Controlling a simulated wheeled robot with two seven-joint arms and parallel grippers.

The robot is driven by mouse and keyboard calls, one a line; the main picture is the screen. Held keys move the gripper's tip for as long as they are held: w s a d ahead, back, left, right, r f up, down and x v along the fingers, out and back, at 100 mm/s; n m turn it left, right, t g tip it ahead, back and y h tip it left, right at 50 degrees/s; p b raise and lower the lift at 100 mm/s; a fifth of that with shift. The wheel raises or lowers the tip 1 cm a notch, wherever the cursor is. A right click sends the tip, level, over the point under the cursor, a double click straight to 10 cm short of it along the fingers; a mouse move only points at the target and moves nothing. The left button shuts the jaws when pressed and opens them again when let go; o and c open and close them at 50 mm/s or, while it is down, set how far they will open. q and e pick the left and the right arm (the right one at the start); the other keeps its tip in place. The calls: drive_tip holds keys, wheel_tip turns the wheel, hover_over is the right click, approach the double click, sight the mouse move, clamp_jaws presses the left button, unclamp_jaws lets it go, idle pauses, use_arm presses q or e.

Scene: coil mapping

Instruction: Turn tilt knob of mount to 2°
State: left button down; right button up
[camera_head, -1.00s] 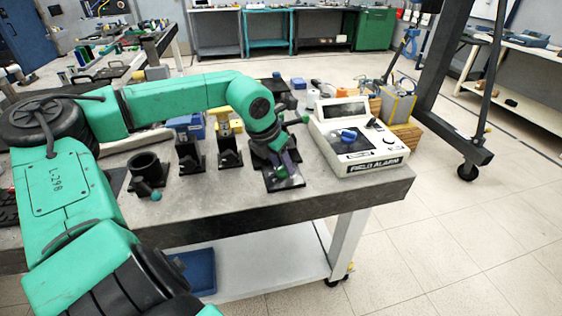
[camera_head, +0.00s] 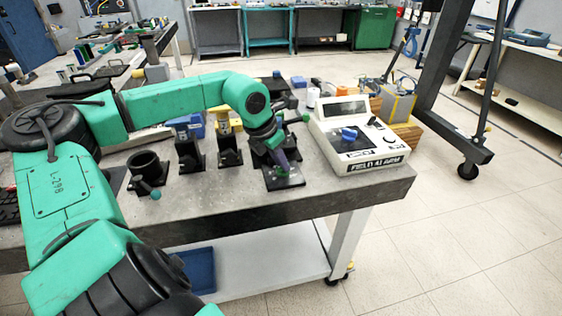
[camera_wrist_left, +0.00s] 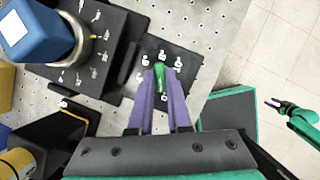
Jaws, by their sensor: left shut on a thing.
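The mount has a black base plate (camera_head: 268,184) near the front edge of the table. In the left wrist view the black plate (camera_wrist_left: 186,72) carries small white markings. A green knob (camera_wrist_left: 159,70) stands over it. My left gripper (camera_head: 285,170) reaches down to the mount. Its purple fingers (camera_wrist_left: 160,88) are closed around the knob in the left wrist view. The knob's angle reading is too small to read. My arm hides much of the mount in the head view.
A white FIELD ALARM box (camera_head: 372,159) stands just right of the mount. Several black holders (camera_head: 147,166) stand to its left. A blue block (camera_wrist_left: 36,28) on a round metal piece rises close to the left wrist. The table's front edge (camera_head: 300,207) is near.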

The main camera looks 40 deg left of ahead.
use_arm(q)
drive_tip(key=shift+a+m+h, duration=0.1)
drive_tip(key=shift+m+h, duration=0.2)
drive_tip(key=shift+m, duration=0.5)
drive_tip(key=shift+r+m+h+p, duration=0.15)
drive_tip(key=shift+m+h+p, duration=0.3)
drive_tip(key=shift+m, duration=0.35)
drive_tip(key=m+p, duration=0.1)
drive_tip(key=m+h+p, duration=0.1)
drive_tip(key=m+p, duration=0.1)
drive_tip(key=shift+w+r+g, duration=0.1)
drive_tip(key=shift+r+g, duration=0.1)
drive_tip(key=shift+g, duration=0.2)
drive_tip(key=shift+a+f+m+p, duration=0.1)
drive_tip(key=shift+f+m+p, duration=0.05)
drive_tip(key=shift+m+p, duration=0.75)
drive_tip(key=shift+f+g+p, duration=0.15)
drive_tip(key=shift+g+p, duration=0.15)
drive_tip(key=shift+h, duration=0.25)
drive_tip(key=c, duration=0.9)
unclamp_jaws()
drive_tip(key=shift+o, duration=0.2)
